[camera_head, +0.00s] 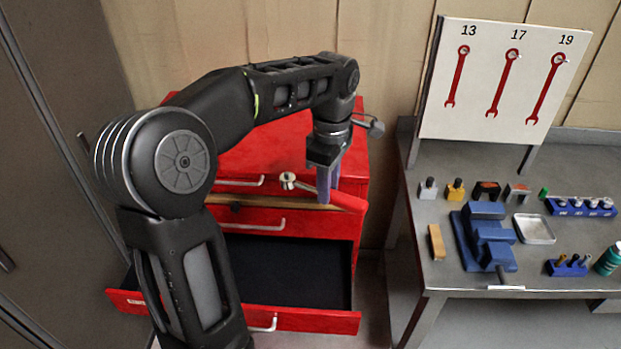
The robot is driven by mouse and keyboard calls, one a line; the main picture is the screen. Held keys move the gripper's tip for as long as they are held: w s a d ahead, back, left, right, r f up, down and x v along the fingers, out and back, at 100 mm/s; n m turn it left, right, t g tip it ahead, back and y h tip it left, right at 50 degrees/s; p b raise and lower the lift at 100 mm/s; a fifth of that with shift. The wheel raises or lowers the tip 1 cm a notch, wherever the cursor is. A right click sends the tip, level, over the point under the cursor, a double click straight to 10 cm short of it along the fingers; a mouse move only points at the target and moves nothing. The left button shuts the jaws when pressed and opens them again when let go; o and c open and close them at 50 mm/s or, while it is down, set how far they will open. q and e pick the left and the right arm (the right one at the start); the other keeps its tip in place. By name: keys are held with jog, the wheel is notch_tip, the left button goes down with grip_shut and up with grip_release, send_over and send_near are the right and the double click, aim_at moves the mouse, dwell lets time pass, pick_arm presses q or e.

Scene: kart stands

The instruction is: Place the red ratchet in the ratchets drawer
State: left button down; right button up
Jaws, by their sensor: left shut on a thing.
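My left gripper (328,183) reaches over the red tool cabinet from the left, fingers pointing down. It is shut on the red ratchet (346,201), which has a silver head at its left end and a red handle to the right. The ratchet is held above the cabinet's front side. A lower drawer (285,280) of the cabinet is pulled open, with a dark, empty-looking inside; its small label is too small to read. My arm hides the drawer's left part. My right gripper is not in view.
The red cabinet (270,150) has more drawers with silver handles above the open one. At right, a grey workbench (450,272) bears a blue vise (485,240), a metal tray (534,229) and small tools. A white board (500,90) shows wrenches marked 13, 17, 19.

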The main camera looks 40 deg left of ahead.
pick_arm(q)
jog(key=w+d+f+m, duration=0.3)
jog(key=d+f+m, duration=0.2)
jog(key=d+m, duration=0.3)
jog(key=w+d+f+m, duration=0.4)
jog(key=d+m, duration=0.5)
jog(key=m, duration=0.3)
jog(key=shift+w+d+f+m, duration=0.25)
jog(key=shift+f+m, duration=0.05)
jog(key=shift+f, duration=0.6)
